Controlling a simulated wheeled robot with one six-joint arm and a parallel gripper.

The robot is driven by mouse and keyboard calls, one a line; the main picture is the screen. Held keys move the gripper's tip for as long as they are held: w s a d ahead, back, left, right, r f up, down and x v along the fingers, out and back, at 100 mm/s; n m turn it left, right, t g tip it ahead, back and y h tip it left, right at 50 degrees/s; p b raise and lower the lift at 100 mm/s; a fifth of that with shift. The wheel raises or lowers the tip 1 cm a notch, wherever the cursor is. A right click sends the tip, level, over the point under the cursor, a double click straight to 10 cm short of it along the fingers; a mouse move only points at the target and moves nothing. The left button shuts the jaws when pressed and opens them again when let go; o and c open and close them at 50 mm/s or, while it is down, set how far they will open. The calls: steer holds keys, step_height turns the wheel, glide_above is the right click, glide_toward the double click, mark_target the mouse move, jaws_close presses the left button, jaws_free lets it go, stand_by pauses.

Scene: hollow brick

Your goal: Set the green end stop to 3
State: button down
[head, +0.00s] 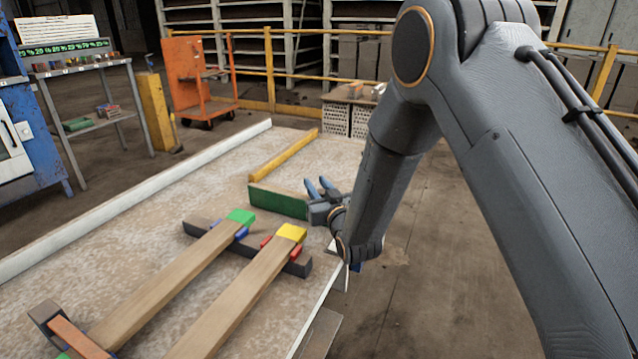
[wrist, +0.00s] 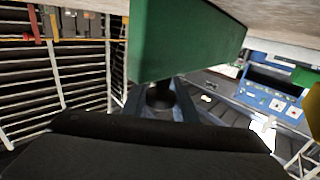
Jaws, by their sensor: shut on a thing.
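The green end stop (head: 277,202) is an upright green board on the pale speckled table, near its right edge. It fills the upper middle of the wrist view (wrist: 185,42). My gripper (head: 319,190) is at the board's right end, with its blue fingers pointing up and away. In the wrist view the fingers (wrist: 160,98) are shut at the board's lower part; the exact contact is hidden. No setting number or mark 3 is legible on the table.
A yellow bar (head: 285,156) lies beyond the green board. Nearer, wooden slats with a green end (head: 241,216) and a yellow end (head: 291,232) rest on a dark crossbar. A white rail (head: 140,198) edges the table's left. Floor is clear right of the table.

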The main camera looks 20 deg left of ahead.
steer(key=c, duration=1.4)
jaws_free()
steer(key=v, duration=0.7)
steer(key=shift+s+d+p, duration=0.25)
steer(key=shift+d+p, duration=0.05)
steer(key=shift+p, duration=0.05)
